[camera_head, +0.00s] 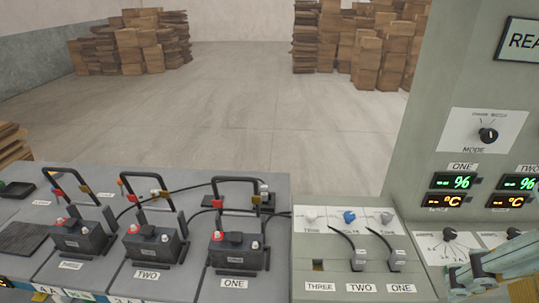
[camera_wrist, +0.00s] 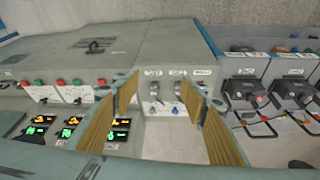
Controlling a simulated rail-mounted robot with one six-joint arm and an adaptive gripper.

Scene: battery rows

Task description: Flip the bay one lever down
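The bay one lever (camera_head: 238,179) is a black hoop handle behind the battery (camera_head: 236,252) above the ONE label (camera_head: 234,284). It stands raised in the head view. Similar black hoop levers stand raised at bay two (camera_head: 139,174) and bay three (camera_head: 66,172). My gripper (camera_wrist: 155,92) is open and empty in the wrist view, its tan-padded fingers wide apart above the grey panels. It is apart from the levers.
A connector panel (camera_head: 313,250) with several knobs and two cabled plugs stands right of bay one. A tall cabinet (camera_head: 425,130) with a MODE dial and displays rises at the right. Box stacks stand far back; the floor between is clear.

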